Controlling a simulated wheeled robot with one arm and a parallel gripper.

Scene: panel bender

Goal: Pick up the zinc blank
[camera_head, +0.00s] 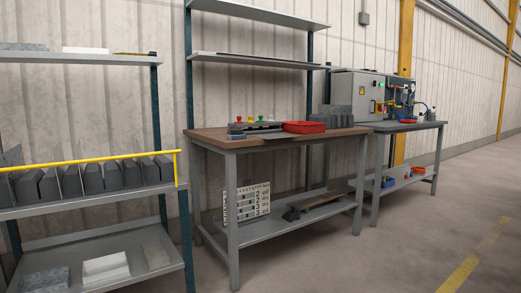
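I cannot tell for sure which piece is the zinc blank. Mottled grey flat pieces, zinc-like in look, lie at the left: one stack (45,280) on the lowest shelf of the left rack and one (22,46) on its top shelf. White pieces lie beside each, on the lowest shelf (105,268) and on the top shelf (86,50). A brownish grey piece (158,258) lies right of the lower white ones. Several dark grey angled pieces (90,178) stand in a row on the middle shelf. My gripper is not in view.
A yellow bar (95,160) runs along the middle shelf's front. A brown-topped workbench (270,137) bears a red tray (304,127) and coloured knobs. A second bench (405,127) stands beyond it. The floor (400,240) to the right is clear.

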